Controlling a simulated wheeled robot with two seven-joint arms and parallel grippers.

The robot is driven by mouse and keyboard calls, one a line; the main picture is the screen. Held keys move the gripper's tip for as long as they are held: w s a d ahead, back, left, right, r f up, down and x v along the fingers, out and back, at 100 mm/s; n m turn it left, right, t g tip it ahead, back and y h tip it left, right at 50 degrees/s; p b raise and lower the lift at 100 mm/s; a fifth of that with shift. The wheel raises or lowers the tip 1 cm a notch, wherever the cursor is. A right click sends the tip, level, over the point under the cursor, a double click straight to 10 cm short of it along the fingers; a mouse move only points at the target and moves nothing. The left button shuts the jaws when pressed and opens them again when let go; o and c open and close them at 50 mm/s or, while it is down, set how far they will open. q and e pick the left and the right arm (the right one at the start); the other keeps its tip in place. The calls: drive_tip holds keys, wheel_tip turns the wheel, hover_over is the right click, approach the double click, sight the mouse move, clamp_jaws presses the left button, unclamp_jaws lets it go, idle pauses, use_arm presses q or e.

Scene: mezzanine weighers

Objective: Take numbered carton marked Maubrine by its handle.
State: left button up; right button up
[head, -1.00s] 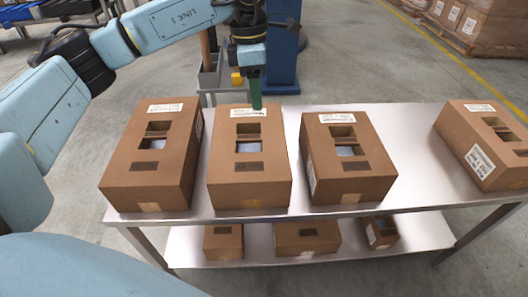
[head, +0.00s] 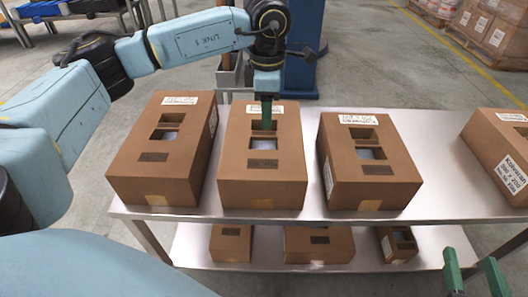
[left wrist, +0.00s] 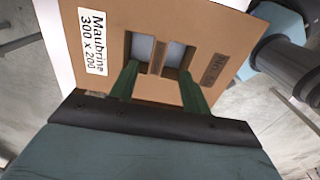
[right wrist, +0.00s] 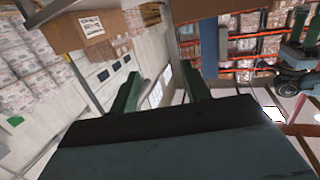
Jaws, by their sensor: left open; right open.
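The Maubrine carton (head: 285,184) is brown and stands second from the left on the table. I cannot tell how deep the tips are. My right gripper (head: 473,268) is open and empty at the lower right, apart from the cartons.
Similar cartons stand on the metal table (head: 310,205): one on the left (head: 175,175), one to the right (head: 345,175) and one at the right edge (head: 490,150). Smaller cartons (head: 320,252) sit on the lower shelf. A blue column (head: 303,50) stands behind.

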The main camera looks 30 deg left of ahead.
sight(264, 133)
use_arm(q)
drive_tip(key=shift+f, duration=0.45)
drive_tip(key=f+b, duration=0.1)
drive_tip(key=f, duration=0.1)
drive_tip(key=f+b, duration=0.1)
drive_tip(key=shift+s+a+f+b, duration=0.1)
drive_tip(key=shift+a+f+b, duration=0.2)
drive_tip(key=shift+a+f, duration=0.05)
drive_tip(key=shift+f, duration=0.45)
use_arm(e)
wheel_tip(264, 133, up, 10)
drive_tip(key=s+a+t+y, duration=0.1)
drive_tip(key=s+t+y, duration=0.1)
drive_tip(key=t, duration=0.5)
drive_tip(key=shift+f, duration=0.25)
use_arm(q)
clamp_jaws()
